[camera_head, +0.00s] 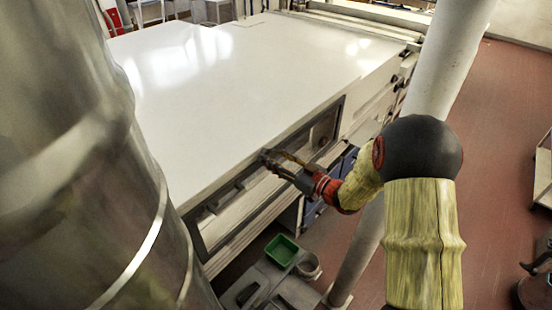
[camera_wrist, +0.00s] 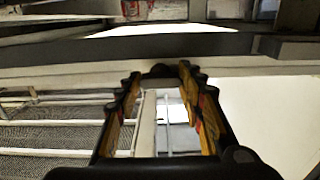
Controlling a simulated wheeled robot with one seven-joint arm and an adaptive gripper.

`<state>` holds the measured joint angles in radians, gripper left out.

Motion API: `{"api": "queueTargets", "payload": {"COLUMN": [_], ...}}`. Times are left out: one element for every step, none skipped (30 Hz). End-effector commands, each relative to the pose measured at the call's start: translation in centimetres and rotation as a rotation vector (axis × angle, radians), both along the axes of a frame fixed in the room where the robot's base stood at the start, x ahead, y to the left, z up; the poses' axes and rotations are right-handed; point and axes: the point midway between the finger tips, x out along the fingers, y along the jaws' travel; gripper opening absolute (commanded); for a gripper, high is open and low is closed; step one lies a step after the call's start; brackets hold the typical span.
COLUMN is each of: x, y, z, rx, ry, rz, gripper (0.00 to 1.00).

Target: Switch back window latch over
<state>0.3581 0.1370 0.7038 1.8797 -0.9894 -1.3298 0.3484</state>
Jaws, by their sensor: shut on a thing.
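The window (camera_head: 322,133) is a long, dark-framed opening in the side of the large white-topped tunnel housing in the head view. My gripper (camera_head: 278,160) reaches the upper edge of this frame near its middle. In the wrist view my gripper (camera_wrist: 158,76) has its yellow and black fingers closed in at the tips around a small dark rounded piece, the window latch (camera_wrist: 160,70). The latch lies against a pale bar, below a dark rail. The fingers hide most of the latch, and I cannot tell which way it is turned.
The white housing top (camera_head: 240,80) spreads behind the window. A pale round post (camera_head: 440,70) stands close to my arm on the right. A green bin (camera_head: 282,250) and a pale bucket (camera_head: 308,266) are below the window. Red floor (camera_head: 500,130) is open at right.

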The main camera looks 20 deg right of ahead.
Motion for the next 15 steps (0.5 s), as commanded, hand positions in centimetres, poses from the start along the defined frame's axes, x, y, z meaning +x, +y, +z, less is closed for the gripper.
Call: {"api": "queueTargets", "payload": {"x": [-0.01, -0.01, -0.01, -0.02, -0.02, -0.01, -0.01, -0.01, -0.01, 0.00, 0.00, 0.00, 0.00, 0.01, 0.00], "y": [0.02, 0.02, 0.02, 0.02, 0.02, 0.03, 0.03, 0.03, 0.03, 0.02, 0.02, 0.02, 0.02, 0.03, 0.04], "z": [-0.01, -0.01, -0.02, -0.03, -0.05, -0.07, -0.10, -0.13, -0.17, -0.20, -0.22, -0.26, -0.30, -0.36, -0.40], "rx": [0.000, 0.000, -0.002, -0.002, -0.005, -0.010, -0.015, -0.021, -0.030, -0.039, -0.049, -0.066, -0.079, -0.095, -0.118], "ry": [0.000, 0.000, -0.001, -0.002, -0.003, -0.007, -0.010, -0.014, -0.020, -0.027, -0.034, -0.045, -0.054, -0.065, -0.080], "rz": [0.001, 0.001, 0.001, 0.001, 0.001, 0.001, 0.001, 0.001, 0.001, 0.001, 0.001, 0.001, 0.001, 0.001, 0.001], "gripper": [0.13, 0.13, 0.13, 0.13, 0.13, 0.13, 0.13, 0.13, 0.13, 0.13, 0.13, 0.13, 0.13, 0.13, 0.13]}}
